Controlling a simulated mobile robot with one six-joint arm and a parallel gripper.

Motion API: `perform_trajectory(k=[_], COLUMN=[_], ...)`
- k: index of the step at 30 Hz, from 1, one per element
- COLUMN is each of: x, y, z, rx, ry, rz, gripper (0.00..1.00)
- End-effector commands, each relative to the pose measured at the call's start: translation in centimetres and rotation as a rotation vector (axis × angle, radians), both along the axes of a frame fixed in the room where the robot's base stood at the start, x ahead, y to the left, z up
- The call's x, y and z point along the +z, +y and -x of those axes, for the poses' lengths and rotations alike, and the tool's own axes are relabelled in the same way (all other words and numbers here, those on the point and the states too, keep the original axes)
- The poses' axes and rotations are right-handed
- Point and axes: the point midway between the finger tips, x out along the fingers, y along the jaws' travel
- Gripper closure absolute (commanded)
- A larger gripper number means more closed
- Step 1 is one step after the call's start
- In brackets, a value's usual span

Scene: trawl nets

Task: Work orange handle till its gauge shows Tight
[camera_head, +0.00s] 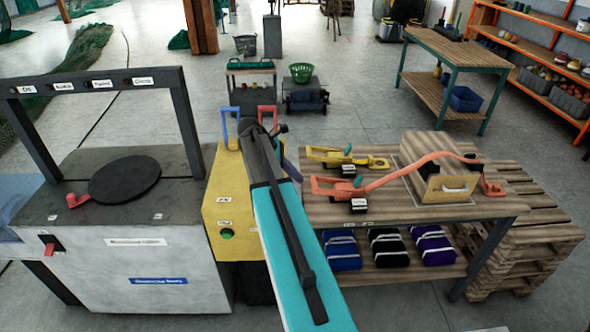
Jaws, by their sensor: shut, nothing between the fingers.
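An orange handle (323,186) lies at the left end of the slatted bench, on an orange strap tensioner. Its orange strap (420,162) runs right over a wooden crate. A small dark box with a white face (359,205), seemingly its gauge, sits by it; its reading is too small to read. Another orange upright handle (268,115) stands behind my arm on the yellow cabinet, partly hidden. My dark gripper (281,129) seems to be at the arm's far end, above the yellow cabinet, shut and empty, apart from the bench handle; its fingers are hard to make out.
A yellow tensioner (345,158) lies behind the orange one. The wooden crate (448,188) stands on the bench (480,212). Folded bundles lie on the lower shelf. A blue handle (230,122) tops the yellow cabinet (225,205). A grey console (120,250) stands left. Pallets (525,245) stand right.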

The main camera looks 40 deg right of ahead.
Motion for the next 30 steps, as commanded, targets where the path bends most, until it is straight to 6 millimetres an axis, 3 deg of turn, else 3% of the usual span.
perform_trajectory(k=[13,27,28,30], x=[-4.0,-4.8,-4.8,-4.8], y=[-2.4,-2.8,-5.0,-3.6], z=[2.1,2.4,2.3,2.5], rx=[-0.001,-0.002,-0.012,-0.004], ry=[0.001,0.0,0.0,-0.001], rz=[-0.001,0.0,0.0,0.001], gripper=[1.0,1.0,1.0,1.0])
